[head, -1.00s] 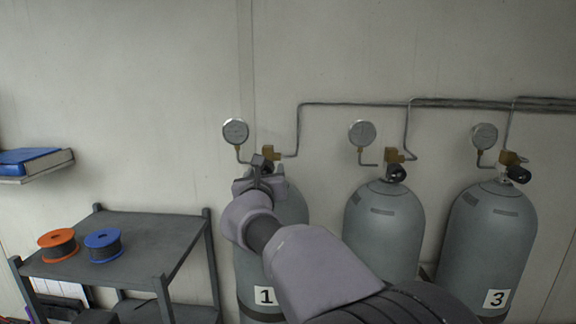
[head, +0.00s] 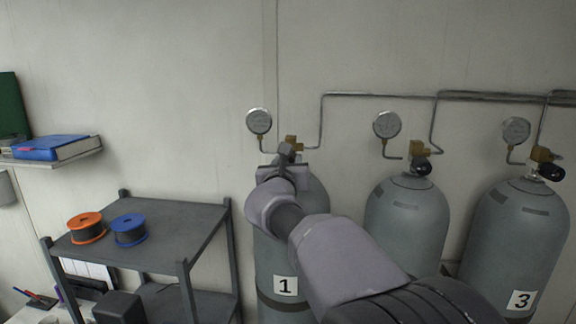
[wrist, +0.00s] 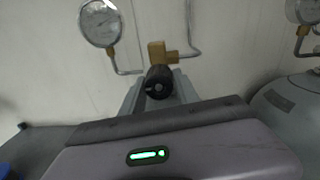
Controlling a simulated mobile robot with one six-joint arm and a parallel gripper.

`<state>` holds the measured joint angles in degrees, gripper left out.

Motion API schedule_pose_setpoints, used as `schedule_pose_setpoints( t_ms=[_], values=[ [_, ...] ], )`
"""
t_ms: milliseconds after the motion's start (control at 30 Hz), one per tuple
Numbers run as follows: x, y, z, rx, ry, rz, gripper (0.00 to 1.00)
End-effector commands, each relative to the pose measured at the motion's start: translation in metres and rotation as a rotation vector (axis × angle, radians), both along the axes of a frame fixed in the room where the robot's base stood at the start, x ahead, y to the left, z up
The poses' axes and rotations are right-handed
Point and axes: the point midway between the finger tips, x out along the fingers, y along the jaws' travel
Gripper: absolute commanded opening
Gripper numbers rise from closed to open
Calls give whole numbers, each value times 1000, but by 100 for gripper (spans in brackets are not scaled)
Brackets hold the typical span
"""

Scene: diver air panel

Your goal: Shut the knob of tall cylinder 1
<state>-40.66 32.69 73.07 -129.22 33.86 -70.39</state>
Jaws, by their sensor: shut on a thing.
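Tall cylinder 1 (head: 277,262) is a grey tank with a "1" label, standing against the wall, partly hidden behind my arm. Its black knob (wrist: 160,82) sits in front of a brass valve (wrist: 160,52), which also shows in the head view (head: 292,141). My gripper (wrist: 158,92) is at the cylinder's top, with one finger on each side of the knob, shut on it. In the head view my gripper (head: 286,160) covers most of the knob.
A pressure gauge (head: 259,121) is left of the valve, close to my gripper. Two more tanks (head: 405,230) (head: 515,235) stand to the right. A grey cart (head: 165,225) with an orange spool (head: 87,228) and a blue spool (head: 129,229) stands at the left. Pipes (head: 385,95) run along the wall.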

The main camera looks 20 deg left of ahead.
Motion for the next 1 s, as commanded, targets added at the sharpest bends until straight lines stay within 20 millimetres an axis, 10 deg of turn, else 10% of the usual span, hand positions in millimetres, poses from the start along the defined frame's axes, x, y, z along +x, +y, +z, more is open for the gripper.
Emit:
schedule_pose_setpoints(
  t_ms=[1000],
  values=[
    [0,1,-4,881,211,2,0]
  ],
)
